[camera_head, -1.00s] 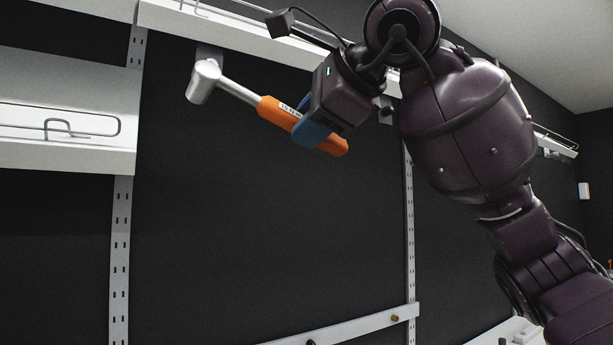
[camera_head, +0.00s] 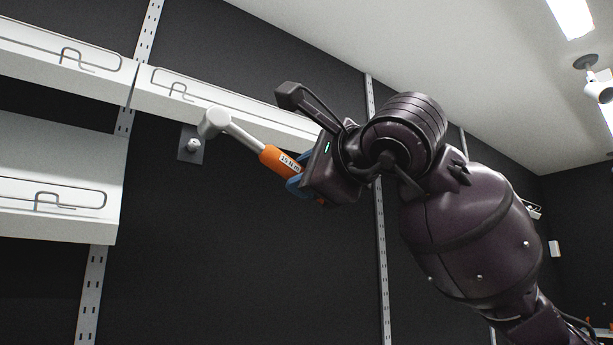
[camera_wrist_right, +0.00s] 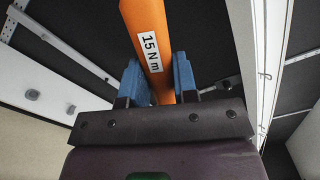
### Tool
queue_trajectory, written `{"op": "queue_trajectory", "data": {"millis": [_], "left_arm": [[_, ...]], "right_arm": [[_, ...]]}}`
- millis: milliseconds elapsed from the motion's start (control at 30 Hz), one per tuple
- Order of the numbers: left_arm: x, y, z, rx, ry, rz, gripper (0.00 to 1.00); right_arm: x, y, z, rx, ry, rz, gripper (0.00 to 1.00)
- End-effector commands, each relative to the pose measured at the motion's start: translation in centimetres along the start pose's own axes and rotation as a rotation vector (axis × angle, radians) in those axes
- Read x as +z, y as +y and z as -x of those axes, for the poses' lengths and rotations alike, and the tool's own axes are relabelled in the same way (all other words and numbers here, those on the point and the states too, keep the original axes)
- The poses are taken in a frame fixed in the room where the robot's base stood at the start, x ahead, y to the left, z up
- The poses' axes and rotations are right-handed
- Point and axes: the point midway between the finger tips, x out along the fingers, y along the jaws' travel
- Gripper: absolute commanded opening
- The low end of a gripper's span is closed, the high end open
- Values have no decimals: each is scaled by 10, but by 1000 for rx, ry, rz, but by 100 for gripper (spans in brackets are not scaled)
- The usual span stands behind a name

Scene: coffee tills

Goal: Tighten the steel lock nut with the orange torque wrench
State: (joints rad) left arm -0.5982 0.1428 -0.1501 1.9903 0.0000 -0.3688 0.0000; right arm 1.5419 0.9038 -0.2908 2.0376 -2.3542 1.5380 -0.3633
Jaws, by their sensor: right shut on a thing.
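The orange torque wrench (camera_head: 274,157) has a label reading 15 N m and a grey steel head (camera_head: 214,123) pointing up and left. My right gripper (camera_head: 297,184) is shut on its orange handle; in the right wrist view its blue fingers sit on both sides of the handle (camera_wrist_right: 146,25). A small steel nut (camera_head: 192,146) shows on a grey plate (camera_head: 187,156) on the dark wall. The wrench head appears just above and right of the nut; I cannot tell whether they touch. My left gripper is not in view.
White shelves (camera_head: 55,180) with wire rails are at the left. A long white shelf (camera_head: 230,103) runs behind and above the wrench. Slotted wall uprights (camera_head: 92,295) stand on the dark wall. The wall area below the wrench is clear.

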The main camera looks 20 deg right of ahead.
Motion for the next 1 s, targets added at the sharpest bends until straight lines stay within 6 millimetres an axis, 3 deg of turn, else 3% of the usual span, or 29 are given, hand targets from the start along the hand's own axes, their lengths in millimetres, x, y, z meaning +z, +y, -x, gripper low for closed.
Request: {"op": "queue_trajectory", "data": {"millis": [233,567,1000], "left_arm": [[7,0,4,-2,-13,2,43],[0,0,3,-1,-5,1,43],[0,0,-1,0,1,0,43]], "right_arm": [[0,-1,-14,0,-1,-2,0],[0,0,-46,0,0,-1,0],[0,0,-45,-1,0,-1,0]]}}
